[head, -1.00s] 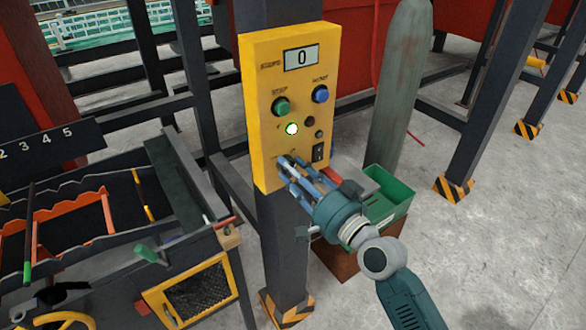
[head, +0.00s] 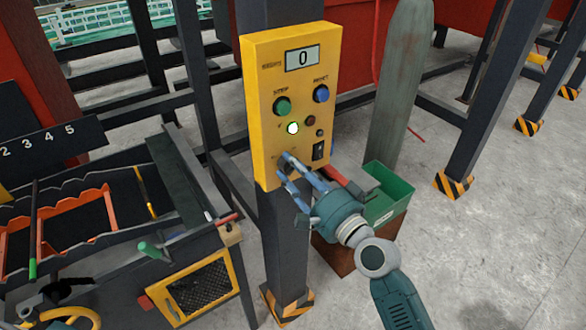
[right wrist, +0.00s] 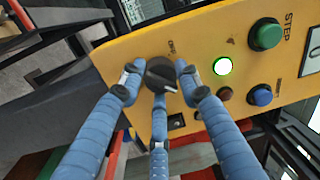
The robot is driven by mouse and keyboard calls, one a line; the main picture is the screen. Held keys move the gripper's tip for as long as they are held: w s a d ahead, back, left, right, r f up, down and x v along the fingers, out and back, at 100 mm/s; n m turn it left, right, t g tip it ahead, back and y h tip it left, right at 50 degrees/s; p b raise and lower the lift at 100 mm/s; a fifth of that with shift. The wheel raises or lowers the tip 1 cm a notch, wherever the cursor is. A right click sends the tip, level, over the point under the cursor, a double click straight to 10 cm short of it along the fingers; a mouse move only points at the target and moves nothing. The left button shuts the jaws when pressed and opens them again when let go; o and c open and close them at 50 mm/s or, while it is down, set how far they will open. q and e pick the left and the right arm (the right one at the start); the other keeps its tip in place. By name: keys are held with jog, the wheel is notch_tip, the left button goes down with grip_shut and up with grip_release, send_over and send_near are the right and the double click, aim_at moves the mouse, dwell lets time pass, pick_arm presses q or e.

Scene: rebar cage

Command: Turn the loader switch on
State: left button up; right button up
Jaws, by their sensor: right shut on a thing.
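A yellow control box (head: 262,95) is fixed to a dark post. In the right wrist view, a black round rotary switch (right wrist: 160,72) with a pale pointer mark sits low on the box face; its small label is not clearly readable. My right gripper (head: 284,166), with blue fingers, is at the box's lower left corner and hides most of the switch in the head view. In the right wrist view its fingers (right wrist: 157,80) are closed around the switch. My left gripper is not in view.
The box has a display (head: 302,57) reading 0, a green button (head: 282,105), a blue button (head: 321,93), a lit lamp (head: 293,128) and a black rocker (head: 319,150). A green bin (head: 390,195) stands behind my right arm. A rack bench (head: 110,245) is at left.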

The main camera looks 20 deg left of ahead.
jog(key=shift+w+d+r, duration=0.15)
jog(key=shift+w+r, duration=0.1)
jog(key=shift+r, duration=0.2)
jog(key=o, duration=1.2)
jog(key=shift+c, duration=0.2)
jog(key=shift+f, duration=0.25)
jog(key=v, duration=1.2)
jog(key=shift+f, duration=0.25)
